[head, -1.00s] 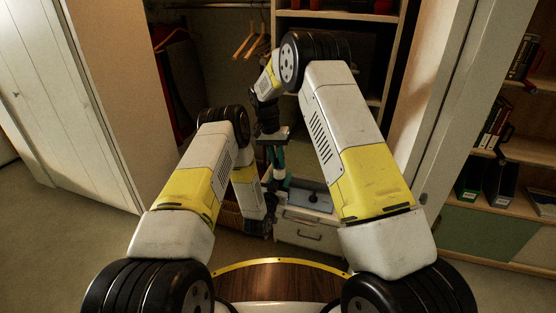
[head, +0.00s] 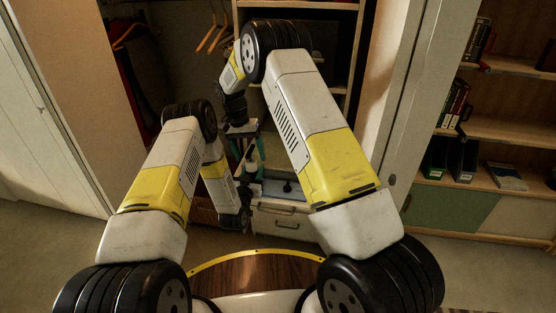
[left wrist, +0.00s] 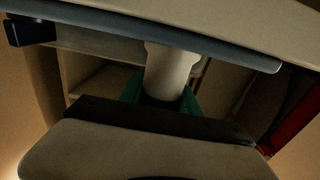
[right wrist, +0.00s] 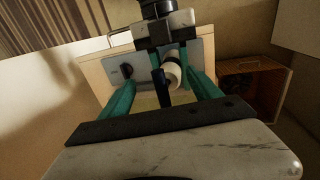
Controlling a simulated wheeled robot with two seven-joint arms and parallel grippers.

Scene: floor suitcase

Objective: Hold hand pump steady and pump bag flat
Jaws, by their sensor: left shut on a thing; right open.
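The pump (right wrist: 174,73) shows as a pale cylinder with a dark rod beside it in the right wrist view. My left gripper (left wrist: 163,95) is shut around its pale body (left wrist: 170,68) in the left wrist view. My right gripper (right wrist: 160,85) is open, with its teal fingers spread on either side of the pump and rod. In the head view, my right gripper (head: 254,150) points down above the cabinet and my left gripper (head: 243,218) is low beside it, partly hidden. The flat grey-blue bag (head: 270,189), with a dark round valve (right wrist: 127,70), lies on the cabinet top.
The bag rests on a white drawer cabinet (head: 283,222) in the closet. A wooden crate (right wrist: 252,88) stands beside it. Hangers (head: 215,40) and dark clothes hang at the back left. A bookshelf (head: 500,130) stands on the right, past the door frame.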

